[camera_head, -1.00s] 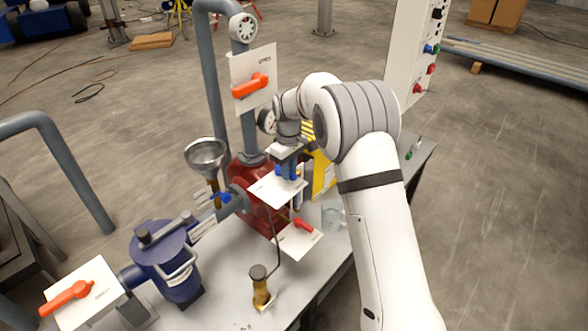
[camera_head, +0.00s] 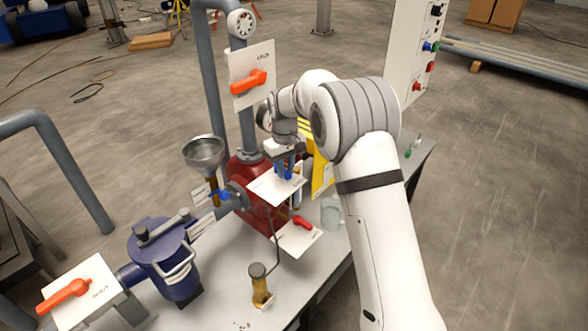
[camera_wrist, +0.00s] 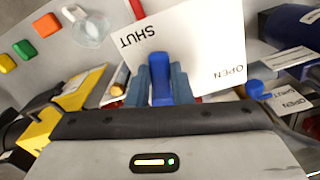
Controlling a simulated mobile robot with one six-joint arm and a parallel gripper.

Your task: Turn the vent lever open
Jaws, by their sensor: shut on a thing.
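A blue lever (camera_wrist: 160,82) sits on a white plate (camera_wrist: 203,45) with SHUT on its left and OPEN on its right in the wrist view. No label reading "vent" is legible on this plate. My gripper (camera_wrist: 161,88) is shut on the blue lever, with one finger on each side of it. The lever points straight up the wrist picture, between the two words. In the head view my gripper (camera_head: 285,172) is over the white plate (camera_head: 266,188), beside the red vessel (camera_head: 250,181). The fingers partly hide the lever there.
Orange levers stand on the upper plate (camera_head: 250,82) and the front left plate (camera_head: 64,290). A red lever (camera_head: 302,222) is just below my gripper. A funnel (camera_head: 204,154), a blue filter housing (camera_head: 163,254), a yellow panel (camera_head: 323,172) and a glass beaker (camera_head: 332,213) crowd the bench.

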